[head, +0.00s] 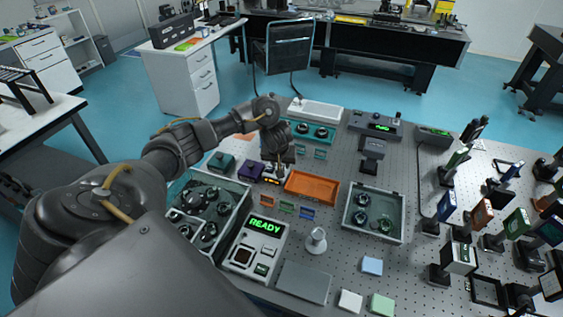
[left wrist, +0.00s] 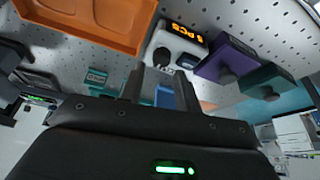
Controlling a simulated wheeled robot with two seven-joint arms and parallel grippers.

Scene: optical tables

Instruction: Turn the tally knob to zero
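The tally counter is a small white box with a lit orange display (left wrist: 186,35) in the left wrist view. A dark round knob (left wrist: 161,57) sits on its face, with a darker part beside it. In the head view the counter (head: 270,178) stands between a purple box and the orange tray, partly covered by my gripper. My left gripper (head: 280,160) reaches down over it. In the left wrist view its two fingers (left wrist: 160,88) are apart with nothing held between them, and the knob shows just beyond the tips. Contact cannot be told. My right gripper is not in view.
A purple box (left wrist: 228,60) and a teal box (left wrist: 266,82) with knobs stand close beside the counter. An orange tray (head: 312,197) lies on its other side. Small coloured holders (head: 285,207) sit in front, near a READY panel (head: 265,225).

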